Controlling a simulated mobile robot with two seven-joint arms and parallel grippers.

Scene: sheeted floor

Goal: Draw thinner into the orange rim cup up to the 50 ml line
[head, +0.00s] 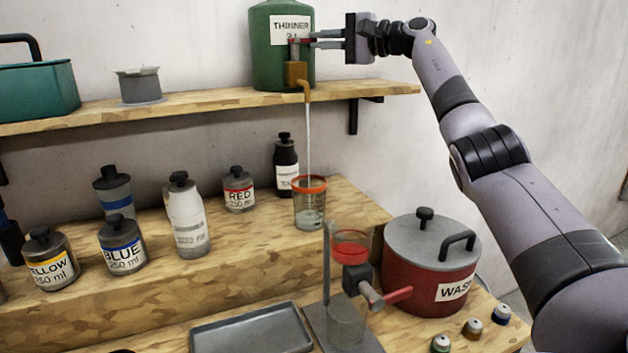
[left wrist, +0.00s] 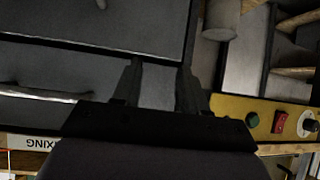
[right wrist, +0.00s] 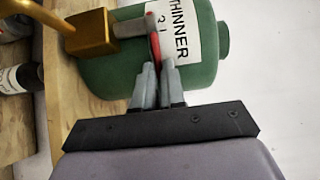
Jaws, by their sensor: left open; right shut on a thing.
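A green thinner can (head: 268,52) stands on the upper shelf, with a brass tap (head: 297,74) at its front. My right gripper (head: 312,40) is shut on the tap's red lever; the lever (right wrist: 155,45) also shows between the fingers in the right wrist view. A thin pale stream (head: 308,130) runs from the spout down into the orange rim cup (head: 309,207). The cup stands upright on the raised step below and holds some clear liquid; its exact level against the marks is too small to read. My left gripper (left wrist: 160,85) is open and empty in front of dark drawer fronts.
Several paint bottles, including blue (head: 122,245), red (head: 239,190) and yellow (head: 50,260), stand left of the cup. A red-rimmed funnel stand (head: 350,245) and a WASH pot (head: 430,270) are in front. A grey tray (head: 250,332) lies empty.

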